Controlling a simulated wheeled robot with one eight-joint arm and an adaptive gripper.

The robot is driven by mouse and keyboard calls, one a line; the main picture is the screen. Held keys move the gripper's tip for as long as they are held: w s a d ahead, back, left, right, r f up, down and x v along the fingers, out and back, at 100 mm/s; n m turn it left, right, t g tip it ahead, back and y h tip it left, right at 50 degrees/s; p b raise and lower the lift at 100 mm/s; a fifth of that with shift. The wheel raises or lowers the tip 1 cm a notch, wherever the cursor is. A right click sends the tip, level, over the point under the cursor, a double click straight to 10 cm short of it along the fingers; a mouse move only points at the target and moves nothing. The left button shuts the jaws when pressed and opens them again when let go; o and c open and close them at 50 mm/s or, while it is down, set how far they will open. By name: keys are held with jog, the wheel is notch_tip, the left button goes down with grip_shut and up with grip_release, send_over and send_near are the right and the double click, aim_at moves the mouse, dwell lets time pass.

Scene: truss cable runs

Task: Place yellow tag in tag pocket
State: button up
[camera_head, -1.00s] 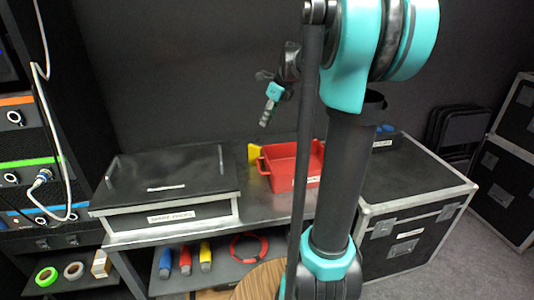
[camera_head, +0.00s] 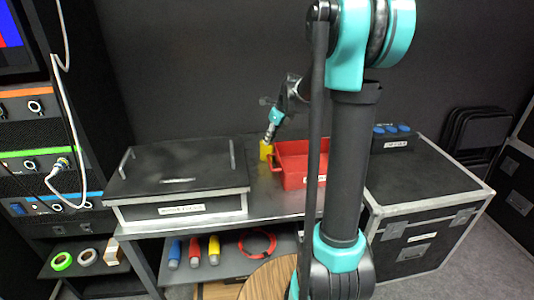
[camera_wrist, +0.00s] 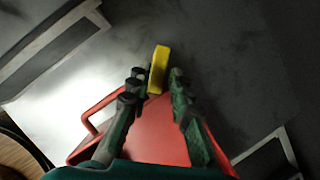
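The yellow tag (camera_head: 265,150) is a small block at the left back side of the red tray on the grey bench. In the wrist view the yellow tag (camera_wrist: 159,68) shows between and just beyond my fingertips. My gripper (camera_head: 271,132) points down just above the tag in the head view. In the wrist view my gripper (camera_wrist: 157,80) has its two dark fingers apart, with a gap on the right side of the tag. Whether the left finger touches the tag I cannot tell. I cannot make out a tag pocket in either view.
A black-lidded case (camera_head: 180,170) is on the bench's left. A black road case (camera_head: 420,185) stands right. A cable rack (camera_head: 30,135) is far left.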

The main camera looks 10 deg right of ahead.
aim_at(265, 150)
jog(key=x, duration=0.5)
jog(key=shift+s+d, duration=0.15)
jog(key=shift+s, duration=0.1)
jog(key=shift+c, duration=0.3)
grip_shut()
